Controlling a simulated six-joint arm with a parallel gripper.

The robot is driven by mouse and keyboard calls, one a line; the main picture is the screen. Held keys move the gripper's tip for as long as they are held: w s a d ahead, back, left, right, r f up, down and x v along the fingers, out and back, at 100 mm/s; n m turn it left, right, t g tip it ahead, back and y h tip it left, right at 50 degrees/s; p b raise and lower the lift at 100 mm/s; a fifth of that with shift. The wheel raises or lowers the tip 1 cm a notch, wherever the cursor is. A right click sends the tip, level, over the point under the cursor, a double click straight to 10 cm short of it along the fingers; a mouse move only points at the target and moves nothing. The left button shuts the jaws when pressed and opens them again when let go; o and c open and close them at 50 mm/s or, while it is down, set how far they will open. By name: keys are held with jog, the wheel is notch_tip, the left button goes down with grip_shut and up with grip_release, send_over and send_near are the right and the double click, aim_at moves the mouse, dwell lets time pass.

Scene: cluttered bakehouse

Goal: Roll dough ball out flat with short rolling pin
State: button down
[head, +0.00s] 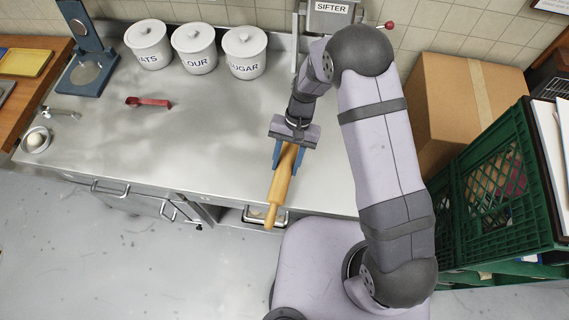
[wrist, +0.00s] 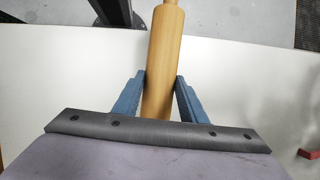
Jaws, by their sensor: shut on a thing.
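The wooden rolling pin (head: 279,187) is in my gripper (head: 287,158), whose blue fingers are shut on its body. In the head view the pin points toward the front of the counter, with its near handle out past the front edge. In the wrist view the pin (wrist: 164,50) runs between both fingers (wrist: 160,80) and leaves the top of the picture. I cannot make out a dough ball on the counter. A pale round thing (head: 35,139), egg or dough, sits in a small bowl (head: 46,147) at the far left.
The steel counter (head: 190,140) is largely clear left of my gripper. A red-handled tool (head: 148,102) lies there. Several white canisters (head: 194,50) stand behind. An open drawer (head: 250,216) shows below the pin. A cardboard box (head: 455,105) and green crates (head: 490,190) stand at right.

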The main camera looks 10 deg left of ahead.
jog(key=h, duration=0.1)
jog(key=a+h, duration=0.1)
jog(key=shift+a+f+m+h, duration=0.2)
jog(key=shift+m+h, duration=0.1)
jog(key=shift+h, duration=0.1)
jog(key=shift+w+a+f+h+b, duration=0.1)
jog(key=shift+a+f+h+b, duration=0.2)
jog(key=shift+h+b, duration=0.5)
jog(key=shift+r+m+g, duration=0.25)
jog(key=shift+m+g, duration=0.05)
jog(key=shift+d+r+y+p, duration=0.3)
jog(key=shift+y+p, duration=0.1)
jog(key=shift+p, duration=0.1)
jog(key=shift+d+f+y, duration=0.2)
jog(key=shift+d+y, duration=0.35)
jog(key=shift+y, duration=0.55)
jog(key=y+b, duration=0.1)
jog(key=d+n+y+b, duration=0.1)
jog(key=y+b, duration=0.1)
jog(key=shift+s+d+f, duration=0.15)
jog(key=shift+s+f, duration=0.05)
jog(key=shift+f, duration=0.1)
jog(key=shift+d+n+t+y+b, duration=0.15)
jog(key=shift+n+t+y+b, duration=0.15)
jog(key=shift+t+y+b, duration=0.25)
jog(key=shift+r+y+b, duration=0.25)
jog(key=shift+r+b, duration=0.05)
jog(key=shift+b, duration=0.1)
